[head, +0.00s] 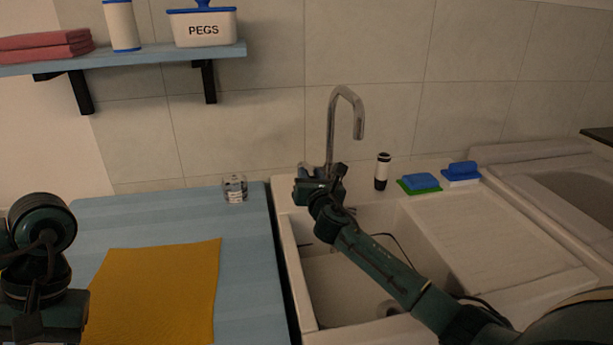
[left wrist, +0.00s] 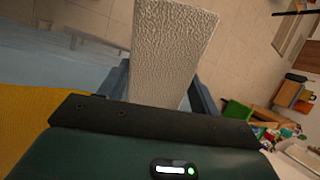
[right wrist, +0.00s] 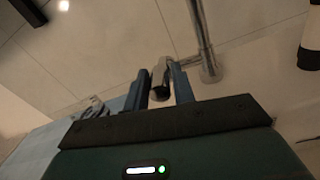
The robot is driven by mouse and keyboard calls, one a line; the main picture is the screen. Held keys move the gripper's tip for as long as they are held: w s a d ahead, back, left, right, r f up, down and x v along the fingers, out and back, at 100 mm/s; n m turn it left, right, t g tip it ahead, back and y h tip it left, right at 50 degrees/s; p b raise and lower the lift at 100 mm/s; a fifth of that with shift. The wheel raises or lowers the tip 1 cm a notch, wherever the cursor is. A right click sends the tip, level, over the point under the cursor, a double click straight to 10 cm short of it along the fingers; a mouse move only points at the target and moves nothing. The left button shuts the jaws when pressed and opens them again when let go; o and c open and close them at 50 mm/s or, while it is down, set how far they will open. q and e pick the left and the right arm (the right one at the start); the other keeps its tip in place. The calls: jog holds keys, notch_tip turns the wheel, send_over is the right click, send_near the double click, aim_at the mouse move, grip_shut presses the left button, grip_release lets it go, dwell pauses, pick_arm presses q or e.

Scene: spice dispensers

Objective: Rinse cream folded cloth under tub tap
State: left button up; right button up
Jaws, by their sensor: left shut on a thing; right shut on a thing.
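The cream folded cloth (left wrist: 172,45) stands up between the fingers of my left gripper (left wrist: 158,88), which is shut on it. The cloth is not visible in the head view, where my left arm is at the lower left. The chrome tub tap (head: 332,125) rises behind the sink, its spout hooking over to the right; no water shows from it. My right gripper (head: 316,178) is at the tap's base. In the right wrist view its fingers (right wrist: 163,85) are shut on the tap's small handle (right wrist: 160,78), beside the tap's column (right wrist: 200,30).
The white tub (head: 302,290) is below my right arm. A yellow cloth (head: 155,290) lies on the blue counter (head: 245,265), with a small glass jar (head: 235,188) behind it. A dark-and-white bottle (head: 382,172), a green-and-blue sponge (head: 420,182) and a blue-and-white brush (head: 462,172) stand right of the tap.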

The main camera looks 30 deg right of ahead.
grip_shut()
pick_arm(q)
notch_tip(320, 180, up, 5)
jog(key=p, duration=0.5)
jog(key=shift+w, duration=0.15)
pick_arm(e)
jog(key=shift+r+g, duration=0.4)
jog(key=shift+r, duration=0.25)
pick_arm(q)
jog(key=shift+r, duration=0.1)
pick_arm(e)
jog(key=shift+w+f, duration=0.1)
jog(key=shift+f, duration=0.15)
jog(key=o, duration=0.8)
grip_release()
jog(key=v, duration=1.2)
jog(key=shift+d, duration=0.15)
